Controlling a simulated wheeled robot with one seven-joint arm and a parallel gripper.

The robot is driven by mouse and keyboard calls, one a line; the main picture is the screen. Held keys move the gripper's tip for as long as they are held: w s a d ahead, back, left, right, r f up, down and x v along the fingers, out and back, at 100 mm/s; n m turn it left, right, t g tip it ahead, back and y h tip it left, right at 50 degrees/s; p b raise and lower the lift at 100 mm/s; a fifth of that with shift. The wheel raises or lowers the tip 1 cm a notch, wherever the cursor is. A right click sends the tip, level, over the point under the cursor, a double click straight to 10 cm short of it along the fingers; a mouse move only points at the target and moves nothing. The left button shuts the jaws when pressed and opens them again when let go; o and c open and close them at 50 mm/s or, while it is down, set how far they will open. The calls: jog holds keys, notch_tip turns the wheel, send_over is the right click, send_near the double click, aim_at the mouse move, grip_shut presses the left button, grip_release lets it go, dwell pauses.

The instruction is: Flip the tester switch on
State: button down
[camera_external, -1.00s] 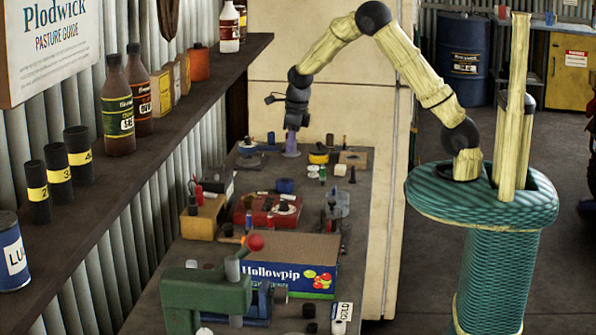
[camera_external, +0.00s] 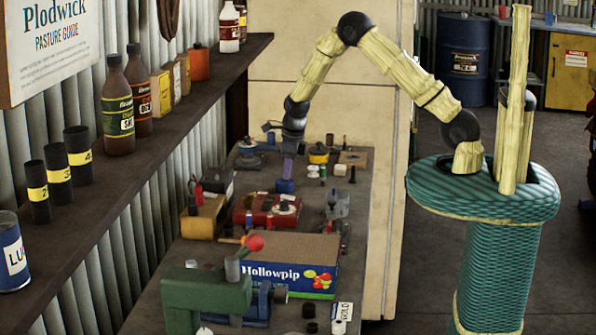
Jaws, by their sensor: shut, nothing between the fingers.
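My gripper (camera_external: 288,172) points down over the bench, its fingers shut and empty. Its tips are just above or beside a small blue object (camera_external: 285,186); I cannot tell if they touch it. In the picture they are a little above a red case (camera_external: 262,204) with a round pale part on top, and to the right of a yellow box (camera_external: 203,218) with red and black upright parts. Either could be the tester; no label is readable. I cannot make out the switch or its position.
The bench (camera_external: 232,262) is crowded. A Hollowpip carton (camera_external: 290,262) and a green vice (camera_external: 205,297) stand at the near end. A dark shelf (camera_external: 135,165) with bottles runs along the left wall. A tall cream cabinet (camera_external: 325,105) stands behind the bench.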

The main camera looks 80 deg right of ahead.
aim_at(284, 196)
jog(key=f, duration=0.1)
jog(key=f+p, duration=0.1)
jog(key=f, duration=0.1)
jog(key=f+p, duration=0.1)
jog(key=f, duration=0.1)
jog(key=shift+w+f, duration=0.2)
jog(key=shift+w, duration=0.2)
jog(key=shift+f, duration=0.2)
jog(key=shift+w+f+b, duration=0.1)
jog(key=shift+f+b, duration=0.1)
jog(key=shift+b, duration=0.25)
jog(key=shift+r, duration=0.15)
jog(key=shift+s, duration=0.2)
jog(key=shift+s+r, duration=0.1)
jog(key=shift+s, duration=0.55)
jog(key=shift+r+p, duration=0.15)
jog(key=shift+p, duration=0.15)
